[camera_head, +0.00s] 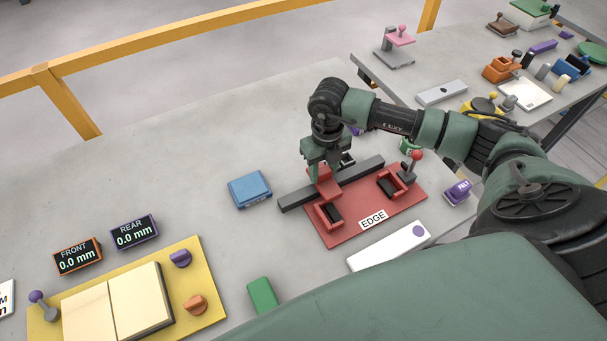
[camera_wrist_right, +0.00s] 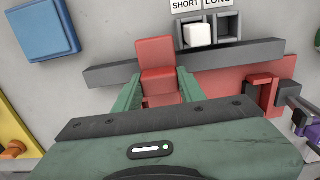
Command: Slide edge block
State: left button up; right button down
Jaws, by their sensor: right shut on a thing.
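My right gripper (camera_head: 322,172) reaches down over the back of the red fixture (camera_head: 350,232), which carries an "EDGE" label. It is shut on a red block (camera_wrist_right: 157,58), which stands between its green fingers in the right wrist view. The block stands at the dark grey bar (camera_head: 370,168) that runs along the fixture's back; whether they touch is unclear. The fixture has two red brackets with black pads and a red-knobbed lever (camera_head: 413,162) at its right. The fingers hide the block's lower part. My left gripper is not in view.
A blue block (camera_head: 250,189) lies left of the fixture, and a white bar (camera_head: 388,248) in front. FRONT (camera_head: 77,256) and REAR (camera_head: 134,232) displays read 0.0 mm. A purple block (camera_head: 457,192) stands right. Slab beyond the blue block is clear.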

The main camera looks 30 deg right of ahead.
aim_at(328, 168)
jog(key=shift+d, duration=0.7)
jog(key=c, duration=0.8)
grip_release()
jog(key=shift+c, duration=0.2)
jog(key=shift+r, duration=0.1)
notch_tip(328, 168, up, 7)
jog(key=shift+f+b, duration=0.1)
jog(key=shift+b, duration=1.1)
jog(key=shift+r, duration=0.45)
